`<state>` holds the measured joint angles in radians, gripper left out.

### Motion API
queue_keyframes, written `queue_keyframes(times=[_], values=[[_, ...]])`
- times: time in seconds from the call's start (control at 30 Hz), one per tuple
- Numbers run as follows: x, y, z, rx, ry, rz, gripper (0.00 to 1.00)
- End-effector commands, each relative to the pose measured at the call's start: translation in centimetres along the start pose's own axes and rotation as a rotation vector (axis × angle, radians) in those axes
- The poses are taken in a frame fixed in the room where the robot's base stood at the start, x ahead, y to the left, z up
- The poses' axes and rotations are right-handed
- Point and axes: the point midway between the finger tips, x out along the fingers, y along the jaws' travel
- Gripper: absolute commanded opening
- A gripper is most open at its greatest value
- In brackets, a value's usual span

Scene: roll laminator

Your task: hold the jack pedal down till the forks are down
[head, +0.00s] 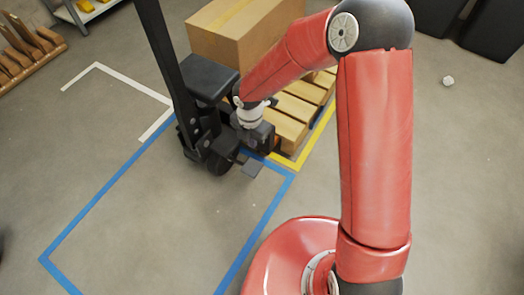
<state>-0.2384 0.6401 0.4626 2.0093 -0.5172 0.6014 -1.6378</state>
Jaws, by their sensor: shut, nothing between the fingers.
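A black pallet jack (208,80) stands left of centre in the head view, its tall handle rising to the top edge. A small dark pedal-like plate (252,168) sticks out low at its near side. My gripper (264,141) is shut and empty, pointing down just above and behind that plate. I cannot tell whether it touches the plate. The jack's forks are hidden under the wooden pallet (290,128), so their height cannot be seen.
A large cardboard box (225,38) rests on the pallet. Blue tape (95,204) and yellow tape (318,129) mark the floor. A wooden rack (25,58) is at the upper left, dark bins (495,30) at the upper right. The near floor is clear.

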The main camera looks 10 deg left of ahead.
Motion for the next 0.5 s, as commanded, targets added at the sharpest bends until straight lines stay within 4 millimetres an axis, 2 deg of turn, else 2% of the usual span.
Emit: queue_keyframes(times=[0.1,0.5], values=[[0.89,0.5,-0.6,-0.051,0.014,0.001,0.0],[1.19,0.54,-0.64,-0.058,0.016,0.001,0.0]])
